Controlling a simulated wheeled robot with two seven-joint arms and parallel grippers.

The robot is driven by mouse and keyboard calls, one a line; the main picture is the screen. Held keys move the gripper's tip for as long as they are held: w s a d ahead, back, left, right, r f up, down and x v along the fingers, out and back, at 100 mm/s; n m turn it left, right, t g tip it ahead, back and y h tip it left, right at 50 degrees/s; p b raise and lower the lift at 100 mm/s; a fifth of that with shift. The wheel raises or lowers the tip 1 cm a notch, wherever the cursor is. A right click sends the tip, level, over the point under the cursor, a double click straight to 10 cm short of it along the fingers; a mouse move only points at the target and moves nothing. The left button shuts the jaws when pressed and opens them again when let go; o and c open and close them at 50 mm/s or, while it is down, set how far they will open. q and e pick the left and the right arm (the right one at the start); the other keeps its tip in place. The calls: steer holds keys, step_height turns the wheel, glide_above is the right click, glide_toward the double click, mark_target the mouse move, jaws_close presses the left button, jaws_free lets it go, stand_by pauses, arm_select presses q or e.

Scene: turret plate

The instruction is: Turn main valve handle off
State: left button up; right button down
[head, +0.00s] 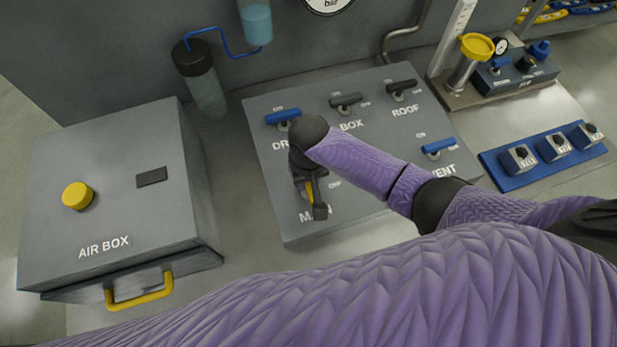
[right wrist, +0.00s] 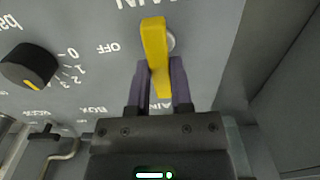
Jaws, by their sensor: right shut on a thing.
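The yellow main valve handle (head: 310,193) is on the lower left of the grey valve panel (head: 270,205), mostly covered by my right gripper in the head view. In the right wrist view the yellow handle (right wrist: 155,45) stands upright in the picture, beside its round pivot, with the OFF mark to its left. My right gripper (right wrist: 157,75) is shut on the handle, one purple finger on each side. In the head view my right gripper (head: 311,188) reaches down over the handle from above. My left gripper is not in view.
Other panel handles are the blue drain (head: 283,116), black box (head: 346,99), black roof (head: 401,86) and blue vent (head: 438,146). The right wrist view shows a black knob (right wrist: 28,66) beside the main valve. A grey air box (head: 110,190) stands left.

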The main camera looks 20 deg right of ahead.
steer(key=shift+r, duration=0.1)
steer(key=m+p, duration=0.3)
steer(key=shift+r+m+p, duration=0.15)
steer(key=shift+m+p, duration=0.15)
steer(key=m+p, duration=0.2)
steer(key=m, duration=0.2)
steer(key=m+p, duration=0.1)
steer(key=m, duration=0.4)
steer(key=shift+f+p, duration=0.2)
steer(key=shift+p, duration=0.2)
steer(key=m, duration=0.5)
steer(key=shift+p, duration=0.3)
steer(key=shift+m, duration=0.3)
steer(key=c, duration=0.5)
jaws_free()
